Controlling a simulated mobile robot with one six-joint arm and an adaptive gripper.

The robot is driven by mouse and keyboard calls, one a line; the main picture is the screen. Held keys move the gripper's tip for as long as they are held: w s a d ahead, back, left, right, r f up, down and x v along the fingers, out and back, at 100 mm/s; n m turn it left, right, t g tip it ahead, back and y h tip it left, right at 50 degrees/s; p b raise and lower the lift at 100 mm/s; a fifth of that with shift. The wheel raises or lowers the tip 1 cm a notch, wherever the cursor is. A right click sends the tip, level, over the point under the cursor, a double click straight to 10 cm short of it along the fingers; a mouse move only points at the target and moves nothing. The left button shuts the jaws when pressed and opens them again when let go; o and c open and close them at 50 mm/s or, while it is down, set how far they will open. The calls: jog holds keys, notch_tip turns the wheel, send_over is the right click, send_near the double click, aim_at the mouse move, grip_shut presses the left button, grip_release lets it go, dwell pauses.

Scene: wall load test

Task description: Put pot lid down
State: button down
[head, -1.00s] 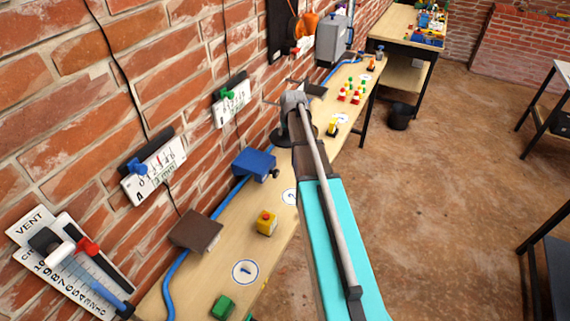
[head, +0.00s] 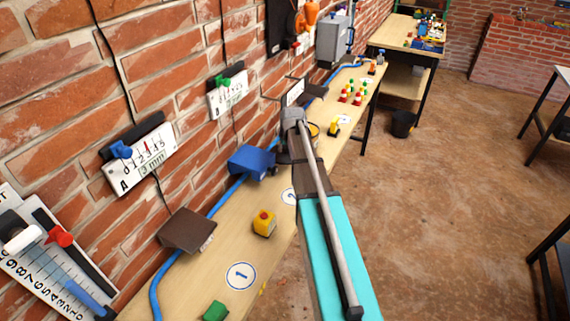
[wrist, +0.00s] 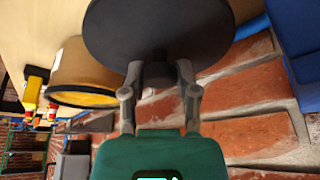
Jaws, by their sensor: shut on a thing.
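The pot lid (wrist: 158,28) is a dark round disc with a knob, seen large at the top of the wrist view. My gripper (wrist: 157,72) is shut on the knob. A tan pot (wrist: 88,68) with a yellow rim is beside the lid, to its left in this view; the lid is not over it. In the head view the pot (head: 314,130) shows partly behind my gripper (head: 291,122). There my arm hides most of the lid. I cannot tell whether the lid touches the bench.
A narrow wooden bench (head: 185,290) runs along the brick wall. A blue hose (head: 228,193) lies near the wall.

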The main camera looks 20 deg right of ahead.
aim_at(286, 154)
jog(key=shift+f, duration=0.4)
notch_tip(286, 154, down, 5)
jog(key=b, duration=0.4)
jog(key=shift+r+b, duration=0.2)
jog(key=shift+b, duration=0.2)
jog(key=shift+f, duration=0.1)
jog(key=shift+c, duration=1.8)
grip_release()
jog(key=p+v, duration=1.1)
jog(key=v, duration=0.1)
